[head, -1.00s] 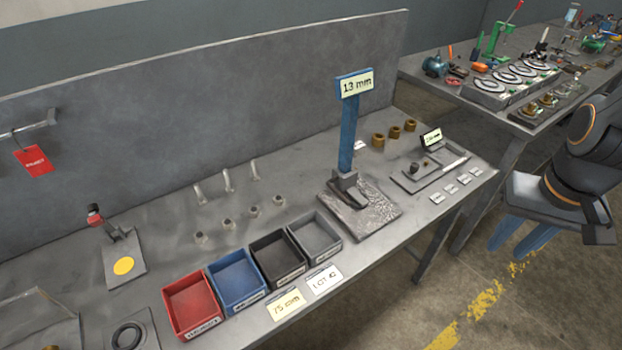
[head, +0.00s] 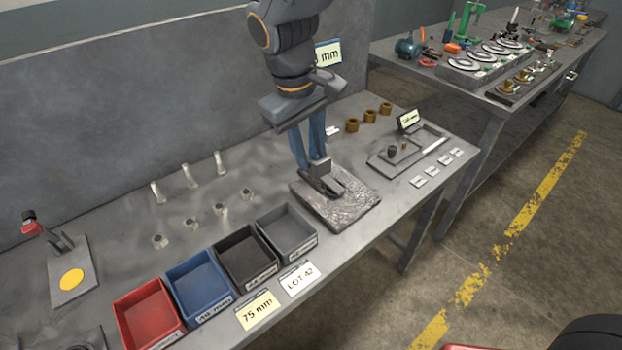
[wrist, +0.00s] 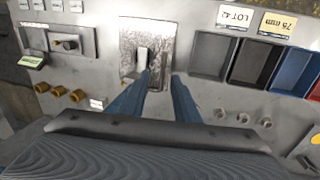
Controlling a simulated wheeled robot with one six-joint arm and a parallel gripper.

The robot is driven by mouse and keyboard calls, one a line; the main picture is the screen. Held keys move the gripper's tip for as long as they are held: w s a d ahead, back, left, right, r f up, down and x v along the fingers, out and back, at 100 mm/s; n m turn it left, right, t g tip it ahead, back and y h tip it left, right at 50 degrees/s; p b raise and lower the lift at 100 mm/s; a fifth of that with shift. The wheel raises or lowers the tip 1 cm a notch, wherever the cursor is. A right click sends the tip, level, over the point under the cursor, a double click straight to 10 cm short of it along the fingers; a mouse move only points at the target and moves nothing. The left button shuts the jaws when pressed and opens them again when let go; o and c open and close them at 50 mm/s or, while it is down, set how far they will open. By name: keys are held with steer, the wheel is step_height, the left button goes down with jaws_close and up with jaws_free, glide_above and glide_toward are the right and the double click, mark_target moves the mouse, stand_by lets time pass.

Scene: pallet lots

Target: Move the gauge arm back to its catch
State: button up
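The bracket sits on a rough metal base plate (head: 352,208), which also shows in the wrist view (wrist: 129,28). I cannot tell whether a finger touches the arm. I cannot make out the catch.
Red (head: 150,312), blue (head: 198,280), black (head: 246,256) and grey (head: 287,232) bins stand left of the gauge. Brass bushings (head: 369,116) and a tray (head: 398,158) lie to its right. A back panel (head: 120,120) rises behind. The floor in front is open.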

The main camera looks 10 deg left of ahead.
mark_target(312, 182)
steer(key=f, duration=0.5)
steer(key=w+f+p, duration=0.1)
steer(key=f, duration=0.1)
steer(key=shift+a+f, duration=0.1)
steer(key=shift+f, duration=0.25)
jaws_close()
